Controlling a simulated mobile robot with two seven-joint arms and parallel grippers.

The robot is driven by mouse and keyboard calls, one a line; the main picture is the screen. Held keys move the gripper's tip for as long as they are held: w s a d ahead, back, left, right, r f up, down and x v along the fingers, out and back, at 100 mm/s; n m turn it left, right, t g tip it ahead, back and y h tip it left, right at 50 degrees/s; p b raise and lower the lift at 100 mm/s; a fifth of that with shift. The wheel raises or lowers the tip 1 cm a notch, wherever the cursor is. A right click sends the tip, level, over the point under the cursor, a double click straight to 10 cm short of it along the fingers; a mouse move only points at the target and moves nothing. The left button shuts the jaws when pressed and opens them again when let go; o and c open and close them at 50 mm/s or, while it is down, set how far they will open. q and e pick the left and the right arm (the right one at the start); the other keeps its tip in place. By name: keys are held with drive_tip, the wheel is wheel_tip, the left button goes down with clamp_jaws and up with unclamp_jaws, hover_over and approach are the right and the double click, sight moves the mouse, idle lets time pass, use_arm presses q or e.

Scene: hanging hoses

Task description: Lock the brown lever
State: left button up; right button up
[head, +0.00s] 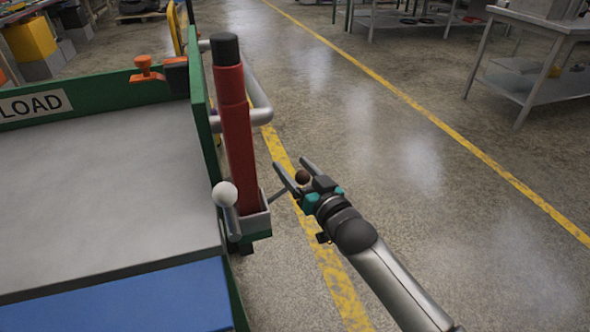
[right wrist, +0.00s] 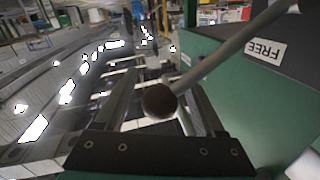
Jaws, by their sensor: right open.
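The brown lever is a thin grey rod with a dark brown ball knob (head: 302,177). In the head view it sticks out from the base of the red post toward the right. My right gripper (head: 291,163) is open, and its fingers lie around the knob. In the right wrist view the brown knob (right wrist: 159,101) shows between the two open fingers (right wrist: 157,76), and its rod runs to the upper right. I cannot tell whether either finger touches it. My left gripper is not in view.
The red post (head: 236,135) with a black top stands at the corner of the green-edged cart (head: 95,85). A white-knobbed lever (head: 225,195) is in front of it. A FREE label (right wrist: 265,50) shows upside down in the wrist view.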

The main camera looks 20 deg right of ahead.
drive_tip(key=shift+c, duration=0.3)
clamp_jaws()
idle(0.3)
idle(0.8)
